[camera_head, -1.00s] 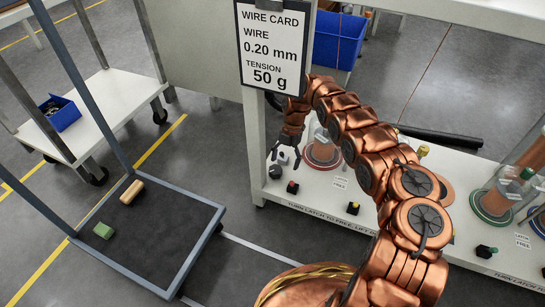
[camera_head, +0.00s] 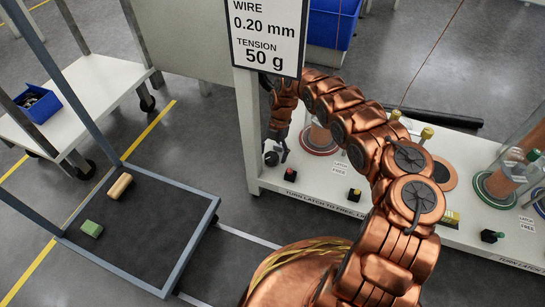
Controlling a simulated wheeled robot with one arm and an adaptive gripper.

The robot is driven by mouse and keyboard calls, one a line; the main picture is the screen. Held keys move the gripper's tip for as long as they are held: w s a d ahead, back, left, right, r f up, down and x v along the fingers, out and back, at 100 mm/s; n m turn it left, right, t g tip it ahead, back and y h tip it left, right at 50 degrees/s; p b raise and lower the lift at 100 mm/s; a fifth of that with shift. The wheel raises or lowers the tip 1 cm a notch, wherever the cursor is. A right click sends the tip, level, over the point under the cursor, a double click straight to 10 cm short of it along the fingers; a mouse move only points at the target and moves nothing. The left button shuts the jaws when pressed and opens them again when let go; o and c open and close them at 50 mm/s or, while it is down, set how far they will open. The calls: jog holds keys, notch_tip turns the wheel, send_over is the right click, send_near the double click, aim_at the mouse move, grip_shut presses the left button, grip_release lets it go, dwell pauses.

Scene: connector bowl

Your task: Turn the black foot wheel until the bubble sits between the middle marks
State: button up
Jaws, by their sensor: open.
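My gripper (camera_head: 276,150) points down at the left end of the white bench base, below the wire card. Its fingers are open. A small dark round part (camera_head: 271,158), which looks like the black foot wheel, shows low between or just beside the fingertips. The fingers partly cover it, and I cannot tell whether they touch it. I cannot make out a bubble or its marks in this view.
The wire card (camera_head: 267,35) hangs above the gripper. A spool on a red disc (camera_head: 319,140) stands just right of it, and a black knob (camera_head: 354,194) sits further right.

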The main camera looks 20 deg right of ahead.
jog(key=shift+f, duration=0.1)
jog(key=shift+s, duration=0.1)
jog(key=c, duration=1.2)
jog(key=shift+o, duration=0.2)
jog(key=shift+p, duration=0.7)
jog(key=shift+s+r+m+p, duration=0.1)
jog(key=shift+r+m+p, duration=0.2)
jog(key=shift+m+p, duration=0.55)
jog(key=m+p, duration=0.1)
jog(key=p, duration=0.3)
jog(key=shift+r+t+y, duration=0.1)
jog(key=shift+t+y, duration=0.2)
jog(key=shift+t, duration=0.1)
jog(key=m+t+p, duration=0.1)
jog(key=m+p, duration=0.1)
jog(key=p, duration=0.4)
jog(key=shift+s+m+y, duration=0.1)
jog(key=shift+m+y, duration=0.15)
jog(key=shift+y, duration=0.05)
jog(key=shift+f+m+p, duration=0.25)
jog(key=shift+m+p, duration=0.05)
jog(key=shift+p, duration=0.25)
jog(key=shift+f+m+p, duration=0.2)
jog(key=shift+m+p, duration=0.1)
jog(key=shift+p, duration=0.15)
